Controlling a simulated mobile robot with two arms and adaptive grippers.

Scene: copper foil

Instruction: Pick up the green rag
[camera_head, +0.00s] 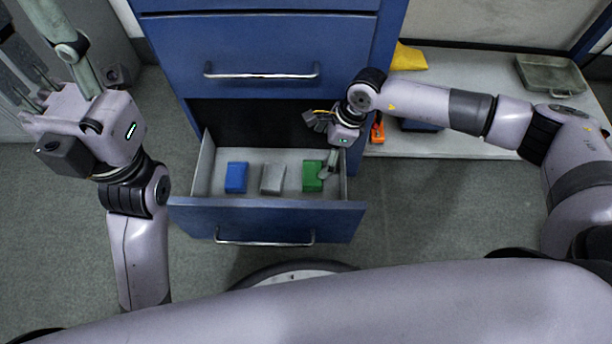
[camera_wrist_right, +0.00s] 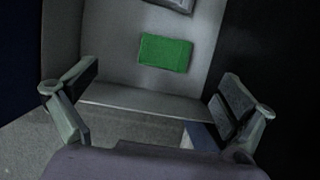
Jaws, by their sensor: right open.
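The green rag (camera_head: 313,175) lies at the right end of a row in the open drawer (camera_head: 266,218). In the right wrist view the green rag (camera_wrist_right: 165,53) is a flat rectangle on the grey drawer floor, beyond the fingertips. My right gripper (camera_head: 318,146) is over the right side of the drawer, with one finger by the rag's right edge in the head view. In its wrist view the right gripper (camera_wrist_right: 157,95) has fingers wide apart and nothing between them. My left gripper (camera_head: 48,68) is at the upper left, away from the drawer, fingers apart and empty.
A grey rag (camera_head: 272,179) and a blue rag (camera_head: 236,177) lie left of the green one. The blue cabinet (camera_head: 260,40) rises behind the drawer. A low shelf (camera_head: 470,70) at the right holds a yellow cloth (camera_head: 409,57), an orange tool (camera_head: 377,130) and a metal tray (camera_head: 551,74).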

